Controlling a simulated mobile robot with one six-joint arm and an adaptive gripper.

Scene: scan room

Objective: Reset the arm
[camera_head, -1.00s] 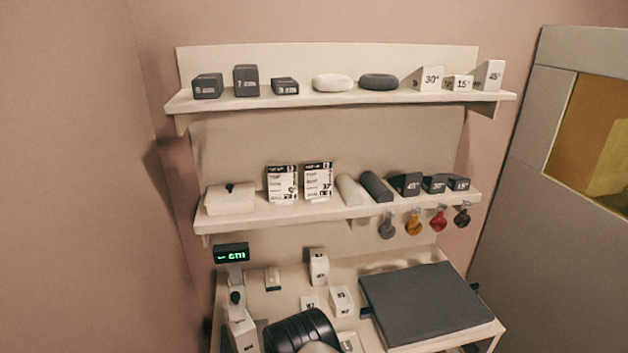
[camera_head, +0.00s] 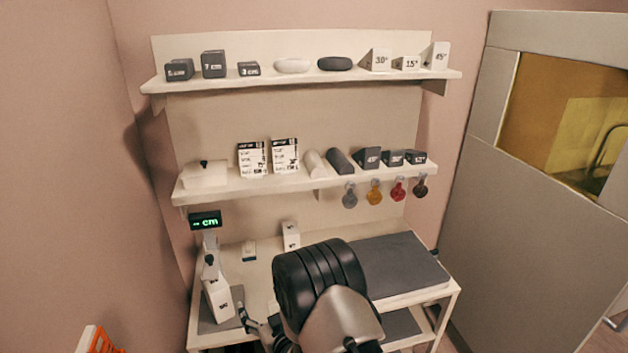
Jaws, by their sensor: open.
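My arm rises from the bottom of the head view, with its black ribbed joint and grey link in front of the table (camera_head: 222,338). My gripper (camera_head: 247,318) shows small and partly hidden at the lower left of the arm, near the table's front edge. It looks open, and I see nothing held in it. It is just right of the white measuring stand (camera_head: 217,298), whose display (camera_head: 205,221) reads "cm" in green. I cannot tell whether they touch.
A dark flat pad (camera_head: 400,262) lies on the table's right side, partly behind my arm. A white block (camera_head: 291,236) stands at the back. Two shelves (camera_head: 300,85) hold blocks, wedges and cards. An orange item (camera_head: 97,340) is at lower left. A grey cabinet (camera_head: 470,190) stands right.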

